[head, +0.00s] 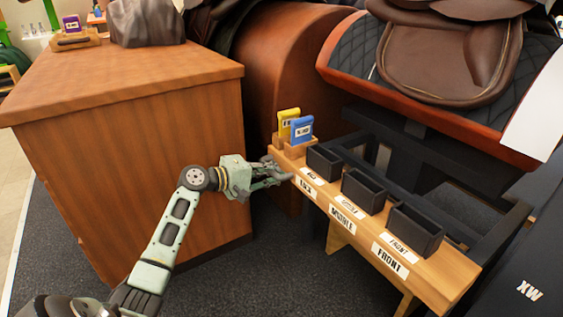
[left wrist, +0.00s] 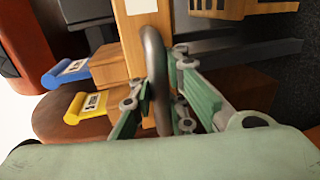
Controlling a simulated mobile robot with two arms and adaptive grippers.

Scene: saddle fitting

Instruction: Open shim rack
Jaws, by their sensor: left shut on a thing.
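My left gripper (head: 282,174) is at the rack's left end, beside the wooden cabinet. In the left wrist view its green fingers (left wrist: 158,98) are shut on a dark curved metal handle (left wrist: 153,60), which stands out by the wood. The handle's far side is partly hidden by the fingers. A blue tag (head: 300,130) and a yellow tag (head: 288,118) stand in wooden holders at the rack's back end. My right gripper is not in view.
A large wooden cabinet (head: 130,150) stands left of my gripper, with a grey stone-like block (head: 147,22) on top. A brown saddle (head: 445,50) on its stand rises behind the rack. Dark carpet (head: 270,270) lies clear in front of the rack.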

